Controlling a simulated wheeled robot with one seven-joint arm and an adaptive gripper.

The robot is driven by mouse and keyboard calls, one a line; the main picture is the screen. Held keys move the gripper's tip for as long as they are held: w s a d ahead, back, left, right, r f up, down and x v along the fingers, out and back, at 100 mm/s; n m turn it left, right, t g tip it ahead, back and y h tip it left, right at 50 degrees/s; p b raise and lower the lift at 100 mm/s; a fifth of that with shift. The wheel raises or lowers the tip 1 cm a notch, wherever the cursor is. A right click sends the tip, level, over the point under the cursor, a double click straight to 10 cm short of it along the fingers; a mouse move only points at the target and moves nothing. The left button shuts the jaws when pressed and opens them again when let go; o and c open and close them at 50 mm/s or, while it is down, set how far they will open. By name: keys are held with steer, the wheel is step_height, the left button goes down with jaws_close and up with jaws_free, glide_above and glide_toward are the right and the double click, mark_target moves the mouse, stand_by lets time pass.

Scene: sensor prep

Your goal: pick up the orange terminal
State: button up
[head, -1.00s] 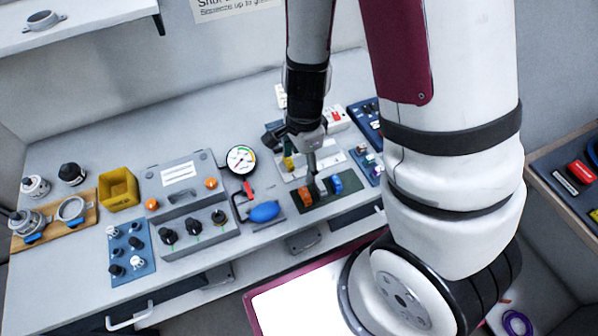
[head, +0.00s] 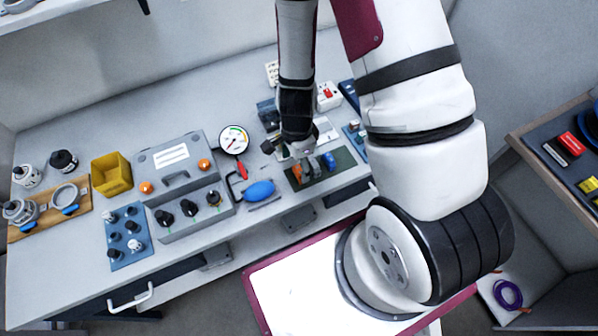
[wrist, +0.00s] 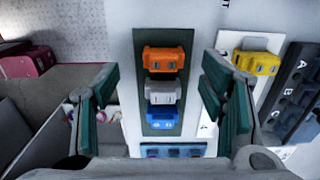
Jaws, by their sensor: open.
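The orange terminal (wrist: 164,59) sits at the far end of a dark green mat (wrist: 163,36) in the wrist view. A grey terminal (wrist: 165,93) and a blue terminal (wrist: 161,118) lie in a row below it on the same mat. My gripper (wrist: 162,82) is open and empty, its teal-padded fingers on either side of the row in the picture. In the head view my gripper (head: 303,158) is just above the mat, between the orange terminal (head: 297,174) and the blue terminal (head: 329,160), partly hiding what is there.
A yellow terminal (wrist: 258,62) sits right of the mat on a light plate, near a dark lettered block (wrist: 297,95). In the head view, a pressure gauge (head: 233,140), blue bulb (head: 259,190) and grey control case (head: 176,160) stand to the left.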

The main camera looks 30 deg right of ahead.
mark_target(299, 170)
steer(key=shift+w+d+f+p, duration=0.15)
steer(key=shift+f+p, duration=0.1)
steer(key=shift+f, duration=1.05)
steer(key=shift+w+d+f+p, duration=0.1)
steer(key=shift+d+f+p, duration=0.1)
steer(key=shift+f, duration=1.1)
steer(key=c, duration=1)
